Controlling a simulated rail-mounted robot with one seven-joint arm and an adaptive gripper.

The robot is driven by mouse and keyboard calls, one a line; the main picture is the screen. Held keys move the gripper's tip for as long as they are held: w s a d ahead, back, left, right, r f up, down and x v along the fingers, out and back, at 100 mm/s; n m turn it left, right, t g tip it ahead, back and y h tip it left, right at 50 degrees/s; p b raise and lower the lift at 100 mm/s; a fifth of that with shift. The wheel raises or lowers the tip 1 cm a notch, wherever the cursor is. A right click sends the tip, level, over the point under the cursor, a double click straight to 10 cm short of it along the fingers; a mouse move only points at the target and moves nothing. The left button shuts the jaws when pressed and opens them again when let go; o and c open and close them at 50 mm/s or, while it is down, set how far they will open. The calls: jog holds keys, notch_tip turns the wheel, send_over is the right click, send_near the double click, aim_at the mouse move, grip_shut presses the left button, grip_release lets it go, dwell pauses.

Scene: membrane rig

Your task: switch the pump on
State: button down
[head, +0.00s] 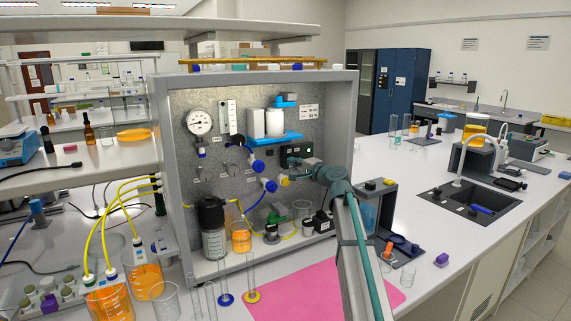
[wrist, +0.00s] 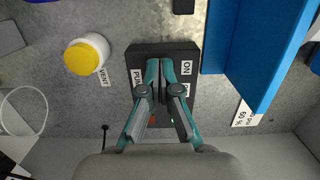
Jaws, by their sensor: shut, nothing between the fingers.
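The pump switch is a black box on the grey metal panel, seen in the wrist view (wrist: 188,52) with the labels "PUMP" and "ON". In the head view my gripper (head: 302,168) reaches the box from the lower right. The fingers hide the switch's middle, so I cannot tell its position or whether they touch. Small red and green spots show low on the box.
A blue bracket (wrist: 255,60) stands out close right of the box in the wrist view. A yellow-capped white vent knob (wrist: 85,55) is at its left.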

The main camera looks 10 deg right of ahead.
jog(key=s+d+b, duration=0.2)
jog(key=s, duration=1.2)
jog(key=shift+b, duration=0.4)
jog(key=shift+w, duration=0.1)
